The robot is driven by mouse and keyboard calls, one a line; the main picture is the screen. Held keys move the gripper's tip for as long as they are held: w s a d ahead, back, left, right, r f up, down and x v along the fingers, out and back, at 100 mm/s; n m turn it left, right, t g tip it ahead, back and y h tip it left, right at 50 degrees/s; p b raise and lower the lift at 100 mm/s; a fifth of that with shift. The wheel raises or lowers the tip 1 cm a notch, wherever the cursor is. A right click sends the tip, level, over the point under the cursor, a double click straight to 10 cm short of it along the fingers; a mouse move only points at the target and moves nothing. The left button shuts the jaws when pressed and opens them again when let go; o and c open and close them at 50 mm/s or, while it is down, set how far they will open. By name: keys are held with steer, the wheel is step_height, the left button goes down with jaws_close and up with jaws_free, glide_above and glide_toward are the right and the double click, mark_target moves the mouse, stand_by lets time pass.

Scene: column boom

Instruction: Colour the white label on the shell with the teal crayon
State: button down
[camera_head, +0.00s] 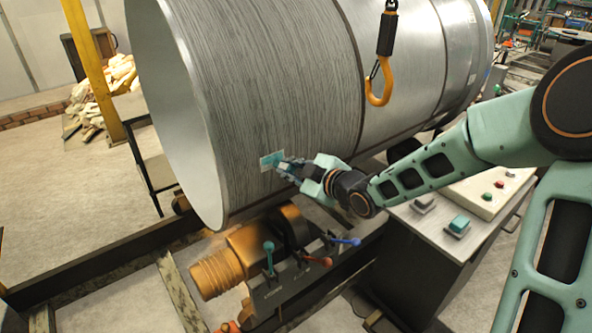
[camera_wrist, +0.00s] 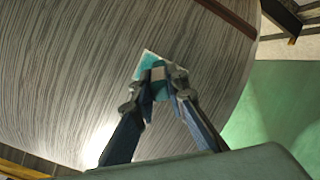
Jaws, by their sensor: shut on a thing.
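The shell (camera_head: 275,85) is a large grey metal cylinder with fine streaks, lying on its side; its curved wall fills much of the wrist view (camera_wrist: 60,70). The label (camera_head: 266,161) is a small patch low on the shell wall. In the wrist view the label (camera_wrist: 148,62) is largely teal, with white along its edges. My gripper (camera_head: 285,167) is at the label's right edge. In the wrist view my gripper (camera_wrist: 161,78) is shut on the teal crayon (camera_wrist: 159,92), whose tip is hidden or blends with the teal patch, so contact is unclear.
An orange hook (camera_head: 379,88) hangs in front of the shell. An orange motor (camera_head: 240,262) and levers with coloured knobs (camera_head: 325,261) are below it. A control cabinet (camera_head: 425,240) stands under my arm, with a teal block (camera_head: 459,223) and a grey block (camera_head: 424,202) on top.

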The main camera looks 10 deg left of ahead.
steer(key=s+a+b, duration=0.1)
steer(key=s, duration=0.1)
steer(key=s+a+b, duration=0.1)
steer(key=s+a, duration=0.1)
steer(key=shift+a+b, duration=0.15)
steer(key=shift+b, duration=0.25)
steer(key=s+d+p, duration=0.1)
steer(key=s+d, duration=0.2)
steer(key=d, duration=0.1)
steer(key=shift+s+d, duration=0.35)
steer(key=shift+s, duration=0.05)
stand_by(0.3)
steer(key=shift+d+p, duration=0.1)
steer(key=shift+p, duration=0.2)
steer(key=shift+s+d, duration=1)
steer(key=shift+d, duration=0.05)
